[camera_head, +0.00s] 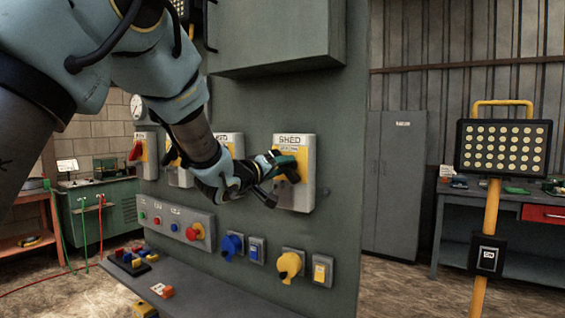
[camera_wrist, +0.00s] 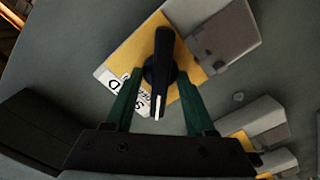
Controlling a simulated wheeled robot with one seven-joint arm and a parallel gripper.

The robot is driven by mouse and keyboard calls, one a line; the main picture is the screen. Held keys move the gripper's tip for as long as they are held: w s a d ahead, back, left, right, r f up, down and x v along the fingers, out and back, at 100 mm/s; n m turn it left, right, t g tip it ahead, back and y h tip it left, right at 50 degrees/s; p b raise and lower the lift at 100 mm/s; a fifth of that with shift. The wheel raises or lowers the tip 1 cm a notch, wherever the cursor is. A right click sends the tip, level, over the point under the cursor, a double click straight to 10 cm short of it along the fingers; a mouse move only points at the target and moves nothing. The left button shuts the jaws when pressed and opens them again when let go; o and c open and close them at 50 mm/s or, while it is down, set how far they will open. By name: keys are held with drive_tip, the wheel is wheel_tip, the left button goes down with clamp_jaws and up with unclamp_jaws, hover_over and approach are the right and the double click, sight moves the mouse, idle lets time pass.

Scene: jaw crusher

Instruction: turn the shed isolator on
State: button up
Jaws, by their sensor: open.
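The shed isolator (camera_head: 305,195) is a grey box with a yellow plate and a SHED label, on the grey-green panel. In the wrist view its black rotary handle (camera_wrist: 158,68) crosses the yellow plate (camera_wrist: 128,62), with a white mark at its near end. My gripper (camera_head: 282,168) is at the front of this isolator and partly hides the handle in the head view. In the wrist view my gripper (camera_wrist: 157,92) has its green fingers apart, one on each side of the handle. A gap shows on both sides near the marked end. Contact further in cannot be told.
More isolators stand left of it, one with a red handle (camera_head: 136,151). Below are a button box (camera_head: 172,218), a blue socket (camera_head: 231,244) and a yellow socket (camera_head: 289,265). A cabinet (camera_head: 275,35) juts out above. A ledge (camera_head: 205,292) runs along the panel's lower left.

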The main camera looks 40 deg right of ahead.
drive_tip(key=shift+w+d, duration=0.1)
drive_tip(key=shift+d, duration=0.2)
drive_tip(key=shift+c, duration=0.3)
clamp_jaws()
